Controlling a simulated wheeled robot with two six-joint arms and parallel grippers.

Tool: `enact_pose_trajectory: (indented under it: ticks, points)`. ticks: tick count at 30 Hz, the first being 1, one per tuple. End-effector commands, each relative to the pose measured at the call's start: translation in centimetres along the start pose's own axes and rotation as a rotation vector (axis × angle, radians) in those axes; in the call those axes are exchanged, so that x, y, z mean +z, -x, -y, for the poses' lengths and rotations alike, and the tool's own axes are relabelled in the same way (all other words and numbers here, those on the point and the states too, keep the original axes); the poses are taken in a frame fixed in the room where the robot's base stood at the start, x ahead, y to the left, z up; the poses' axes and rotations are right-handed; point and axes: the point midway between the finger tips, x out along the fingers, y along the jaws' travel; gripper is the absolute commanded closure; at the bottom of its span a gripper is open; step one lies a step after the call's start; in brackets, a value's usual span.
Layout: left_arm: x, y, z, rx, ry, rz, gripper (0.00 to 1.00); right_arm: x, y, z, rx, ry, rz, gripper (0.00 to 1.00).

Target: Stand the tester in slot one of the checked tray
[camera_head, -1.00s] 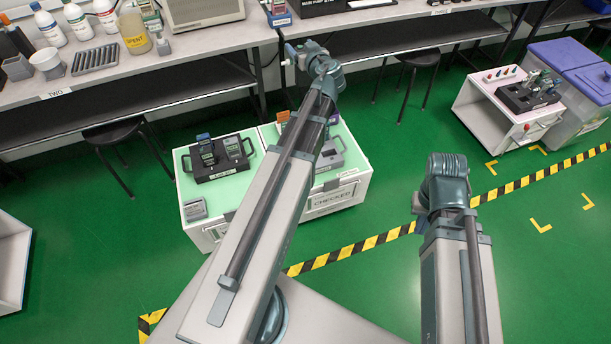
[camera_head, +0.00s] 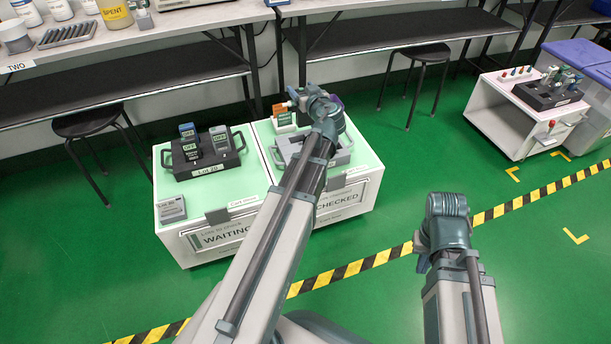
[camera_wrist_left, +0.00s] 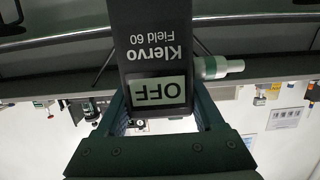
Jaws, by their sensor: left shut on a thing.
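My left gripper (camera_wrist_left: 162,112) is shut on a dark tester (camera_wrist_left: 152,48) marked Klervo Field 60, its display reading OFF. A white and green knob sticks out from its side. In the head view my left wrist is over the back of the checked cart (camera_head: 345,196) and hides most of the held tester. The grey checked tray (camera_head: 342,157) lies on that cart, partly behind my left arm, so its slots cannot be made out. My right arm is at the lower right, away from the carts; its fingers do not show clearly.
The waiting cart (camera_head: 238,192) adjoins on the left, with a black tray (camera_head: 205,172) of upright testers and a small grey device (camera_head: 172,208). Orange and white items (camera_head: 283,115) stand behind the checked tray. A stool (camera_head: 418,85) and bench are behind.

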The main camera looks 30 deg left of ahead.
Motion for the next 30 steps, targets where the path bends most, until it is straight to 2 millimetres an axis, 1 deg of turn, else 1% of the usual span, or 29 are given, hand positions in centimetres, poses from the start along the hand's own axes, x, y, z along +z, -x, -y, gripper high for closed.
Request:
enact_pose_trajectory:
  ticks: [1, 3, 6, 9, 16, 19, 23, 27, 30]
  points:
    - [2.7, -0.5, 0.0, 0.0, 0.0, 0.0, 1.0, -0.1, -2.7, 0.3, 0.0, 0.0, 0.0, 1.0]
    - [4.3, -0.7, 0.0, 0.0, 0.0, 0.0, 1.0, -0.2, -4.3, 0.4, 0.0, 0.0, -0.001, 1.0]
    - [6.0, -1.0, 0.0, 0.0, 0.0, 0.0, 1.0, -0.3, -6.0, 0.6, 0.001, 0.0, -0.001, 1.0]
    - [6.8, -1.2, 0.0, 0.0, 0.0, 0.0, 1.0, -0.4, -6.9, 0.7, 0.001, 0.0, -0.001, 1.0]
    - [7.0, -1.2, 0.0, 0.0, 0.0, 0.0, 1.0, -0.4, -7.0, 0.7, 0.001, 0.0, -0.001, 1.0]
    - [7.6, -1.3, 0.0, 0.0, 0.0, 0.0, 1.0, -0.4, -7.7, 0.8, 0.001, 0.0, -0.001, 1.0]
    - [9.2, -1.6, 0.0, 0.0, 0.0, 0.0, 1.0, -0.5, -9.3, 0.9, 0.001, 0.0, -0.002, 1.0]
    - [11.4, -2.1, 0.0, 0.0, 0.0, 0.0, 1.0, -0.7, -11.6, 1.1, 0.001, 0.0, -0.003, 1.0]
    - [12.7, -2.4, 0.0, 0.0, 0.0, 0.0, 1.0, -0.8, -12.9, 1.3, 0.001, 0.0, -0.004, 1.0]
